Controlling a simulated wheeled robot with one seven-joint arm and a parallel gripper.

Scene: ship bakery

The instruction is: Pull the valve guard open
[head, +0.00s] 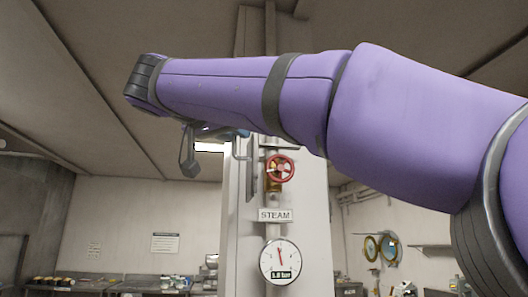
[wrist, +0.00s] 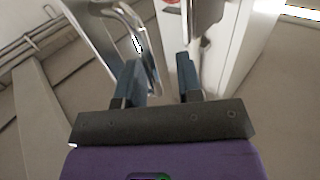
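The red valve wheel (head: 280,168) sits on a brass valve on the white column in the head view. A sliver of red (wrist: 172,3) shows at the top of the wrist view. A shiny curved metal bar (wrist: 136,35), which looks like the guard's handle, comes down beside the left finger, its lower end between the fingers. I cannot tell whether it touches a finger. My gripper (wrist: 159,62) is open, with two blue fingers apart. In the head view my arm hides most of the gripper and the guard.
A STEAM sign (head: 276,215) and a round gauge (head: 280,261) are on the white column (head: 310,225) below the valve. Counters (head: 150,284) stand far back on the left. Brass portholes (head: 389,248) are on the right wall.

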